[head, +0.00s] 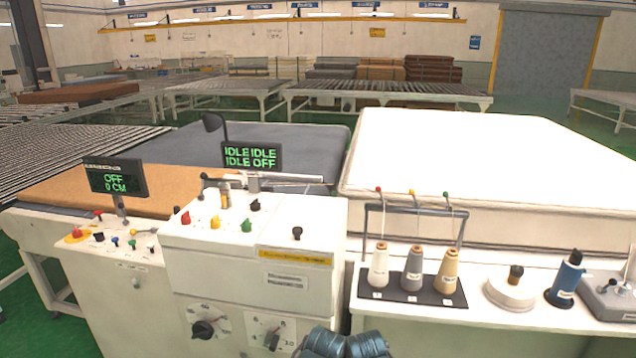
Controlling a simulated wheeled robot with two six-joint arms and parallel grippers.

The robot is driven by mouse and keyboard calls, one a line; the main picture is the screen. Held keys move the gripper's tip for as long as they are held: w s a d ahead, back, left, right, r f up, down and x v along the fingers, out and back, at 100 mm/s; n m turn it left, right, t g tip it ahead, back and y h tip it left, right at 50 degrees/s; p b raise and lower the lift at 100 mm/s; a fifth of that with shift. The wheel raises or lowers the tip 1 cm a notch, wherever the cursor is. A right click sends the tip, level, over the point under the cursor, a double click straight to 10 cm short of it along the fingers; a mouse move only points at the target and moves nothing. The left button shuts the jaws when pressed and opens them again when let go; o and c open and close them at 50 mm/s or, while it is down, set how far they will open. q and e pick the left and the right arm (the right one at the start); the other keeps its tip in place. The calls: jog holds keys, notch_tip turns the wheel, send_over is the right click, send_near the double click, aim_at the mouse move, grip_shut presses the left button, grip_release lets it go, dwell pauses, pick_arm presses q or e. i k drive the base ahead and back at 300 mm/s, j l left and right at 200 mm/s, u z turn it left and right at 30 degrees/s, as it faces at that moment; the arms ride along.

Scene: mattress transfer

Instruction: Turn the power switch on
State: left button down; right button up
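A white control box (250,225) stands in the middle. Its top has a red knob (186,217), a yellow knob (215,222), a green knob (246,225) and black knobs, one of them standing alone at the right (297,233). Two dials, a left one (204,328) and a right one (271,339), are on its front. A lower panel (125,262) at the left carries small coloured knobs. I cannot tell which control is the power switch. The left display (114,178) reads OFF, 0 CM; the middle display (251,157) reads IDLE IDLE, IDLE OFF. Neither gripper shows.
A white mattress (480,165) lies behind right. A thread rack (412,290) with three spools, a white round base (511,290) and a dark blue object (567,280) occupy the right worktop. Roller conveyors (390,92) stand behind. Blue-grey rounded parts show at the bottom edge.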

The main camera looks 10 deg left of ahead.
aim_at(77, 233)
jog(key=u, duration=1.35)
jog(key=i+j+z, duration=0.1)
jog(key=i+j, duration=0.25)
jog(key=i+j+z, duration=0.1)
jog(key=i+j, duration=0.25)
jog(key=i+j+z, duration=0.15)
jog(key=i+j, duration=0.2)
jog(key=i+j+z, duration=0.1)
jog(key=i+j, duration=0.2)
jog(key=j, duration=0.15)
jog(key=i+j+z, duration=0.1)
jog(key=i+j, duration=0.2)
jog(key=j, duration=0.15)
jog(key=i+j+z, duration=0.1)
jog(key=i+j, duration=0.15)
jog(key=j, duration=0.2)
jog(key=i+j+z, duration=0.15)
jog(key=i+j, duration=0.15)
jog(key=j, duration=0.2)
jog(key=i+j+z, duration=0.1)
jog(key=j, duration=0.4)
jog(key=i, duration=0.1)
